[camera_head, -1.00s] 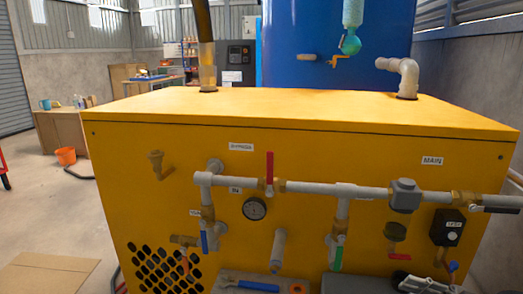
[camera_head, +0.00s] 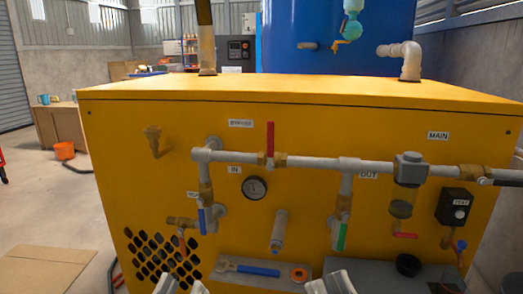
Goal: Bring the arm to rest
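My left gripper (camera_head: 180,286) shows only as pale grey tips at the bottom edge, in front of the yellow cabinet's lower front. My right gripper (camera_head: 331,284) shows the same way further right, in front of the grey tray (camera_head: 360,267). The rest of both grippers and both arms is cut off by the lower edge. I see nothing held in either, and cannot tell how far the fingers are apart. Both appear apart from the valves on the panel.
The yellow cabinet (camera_head: 330,118) fills the middle, with grey pipes, a red-handled valve (camera_head: 270,140), a gauge (camera_head: 255,188) and a green-handled valve (camera_head: 342,236). A blue-handled wrench (camera_head: 250,270) lies on a low shelf. Open floor (camera_head: 45,225) is at left.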

